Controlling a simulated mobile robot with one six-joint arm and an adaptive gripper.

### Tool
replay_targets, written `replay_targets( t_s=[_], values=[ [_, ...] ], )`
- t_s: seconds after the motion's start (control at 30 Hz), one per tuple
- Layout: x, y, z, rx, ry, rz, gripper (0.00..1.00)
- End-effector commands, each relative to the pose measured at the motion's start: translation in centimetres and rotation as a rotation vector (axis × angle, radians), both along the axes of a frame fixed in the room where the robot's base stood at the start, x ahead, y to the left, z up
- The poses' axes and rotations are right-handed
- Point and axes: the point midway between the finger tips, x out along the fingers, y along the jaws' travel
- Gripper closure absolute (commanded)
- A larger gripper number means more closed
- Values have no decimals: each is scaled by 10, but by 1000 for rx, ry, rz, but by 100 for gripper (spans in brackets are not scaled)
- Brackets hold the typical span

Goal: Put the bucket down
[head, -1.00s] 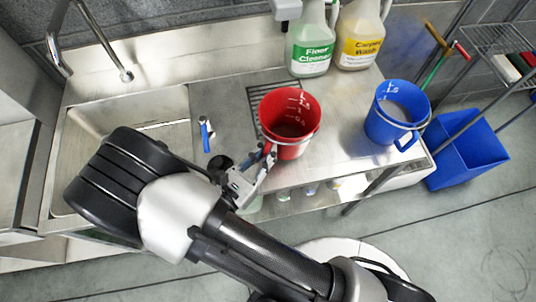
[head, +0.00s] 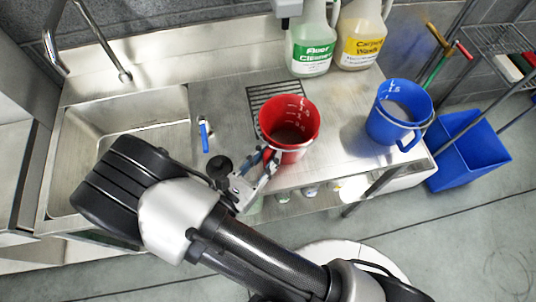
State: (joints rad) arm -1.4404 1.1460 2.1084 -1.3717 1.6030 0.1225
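The red bucket (head: 289,147) with white scale marks is upright near the front edge of the steel counter (head: 232,92), just in front of the dark drain grid. I cannot tell whether its base touches the counter. My gripper (head: 269,164) is at the bucket's lower front left side and appears shut on its handle. The fingertips are small and partly hidden against the bucket.
A blue bucket (head: 392,128) stands on the counter to the right. A floor cleaner jug (head: 311,51) and a carpet wash jug (head: 362,38) stand behind. A sink (head: 157,133) lies left, with a small blue-handled tool (head: 204,137) beside it. A blue bin (head: 470,153) is right.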

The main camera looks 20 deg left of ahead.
Motion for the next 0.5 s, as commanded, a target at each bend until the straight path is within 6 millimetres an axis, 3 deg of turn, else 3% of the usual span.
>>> replay_targets(
  t_s=[0.37, 0.5],
  values=[
    [0, 0, 0, 0, 0, 0, 67],
    [0, 0, 9, 0, 0, 0, 67]
  ],
)
